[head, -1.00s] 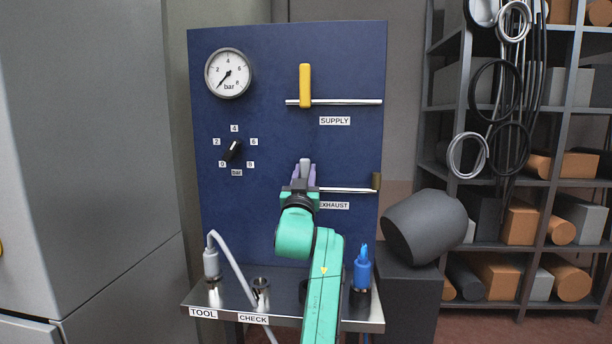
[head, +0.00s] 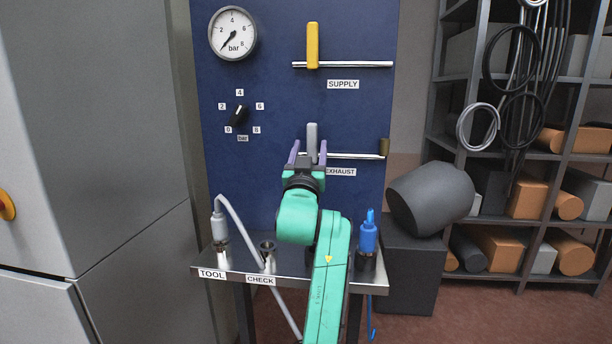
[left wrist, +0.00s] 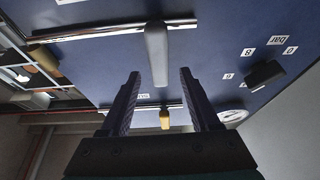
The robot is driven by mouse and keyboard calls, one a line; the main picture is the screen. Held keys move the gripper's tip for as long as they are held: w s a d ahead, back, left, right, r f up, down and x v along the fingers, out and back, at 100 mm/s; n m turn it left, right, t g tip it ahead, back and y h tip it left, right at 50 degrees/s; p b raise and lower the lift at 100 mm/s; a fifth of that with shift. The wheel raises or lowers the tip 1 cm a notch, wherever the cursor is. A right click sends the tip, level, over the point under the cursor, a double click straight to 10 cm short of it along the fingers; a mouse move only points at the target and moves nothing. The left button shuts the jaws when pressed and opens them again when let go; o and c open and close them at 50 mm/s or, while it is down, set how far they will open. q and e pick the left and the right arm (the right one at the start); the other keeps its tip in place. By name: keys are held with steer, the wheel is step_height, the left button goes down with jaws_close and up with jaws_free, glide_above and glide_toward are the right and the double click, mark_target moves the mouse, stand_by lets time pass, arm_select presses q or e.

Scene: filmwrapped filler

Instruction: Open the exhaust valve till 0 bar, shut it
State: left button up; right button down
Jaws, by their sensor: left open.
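The grey exhaust valve handle (head: 312,138) stands upright across its horizontal pipe (head: 352,156) on the blue panel, above the EXHAUST label (head: 340,172). My left gripper (head: 308,153) is open in front of it, with a purple finger on either side of the handle's line. In the left wrist view, the handle (left wrist: 156,52) lies beyond and between the open fingertips (left wrist: 158,78), not touching them. The pressure gauge (head: 233,34) has its needle pointing lower left, at about 0 bar. My right gripper is not in view.
The yellow supply handle (head: 312,45) stands upright above. A black knob (head: 238,116) sits left on the panel. Below is a steel shelf (head: 235,266) with a grey hose connector (head: 219,227) and a blue connector (head: 368,234).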

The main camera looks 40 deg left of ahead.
arm_select(q)
steer(key=b+v, duration=0.2)
steer(key=v, duration=0.7)
steer(key=shift+s+d+f, duration=0.15)
steer(key=shift+s+f, duration=0.1)
steer(key=shift+s, duration=0.05)
steer(key=shift+f, duration=0.1)
